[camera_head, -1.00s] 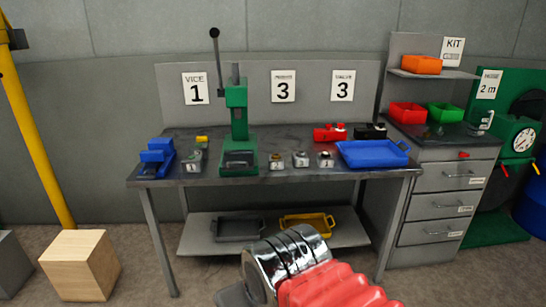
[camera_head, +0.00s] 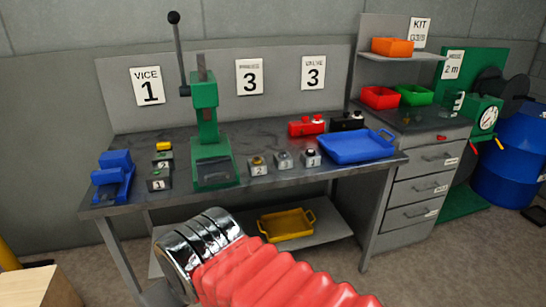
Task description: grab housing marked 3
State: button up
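Small grey blocks with number labels stand on the bench (camera_head: 130,193). Left of the green press (camera_head: 208,130), a block marked 1 (camera_head: 159,181) is in front and one that seems marked 2 (camera_head: 163,165) is behind it. A yellow-topped piece (camera_head: 164,147) sits behind these; I cannot read a number on it. Right of the press is a row of three small blocks, left (camera_head: 258,167), middle (camera_head: 283,161) and right (camera_head: 311,158); their numbers are too small to read surely. My chrome wrist and red arm are low in front of the bench; my gripper's fingers are not visible.
A blue vice (camera_head: 113,175) stands at the bench's left end. A blue tray (camera_head: 357,146) is at the right, with red (camera_head: 306,126) and black (camera_head: 347,121) items behind. A yellow tray (camera_head: 286,225) is on the lower shelf. The drawer cabinet (camera_head: 425,185) stands right.

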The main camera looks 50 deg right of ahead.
aim_at(281, 163)
jog(key=z, duration=0.5)
jog(key=i, duration=1.05)
jog(key=z, duration=0.6)
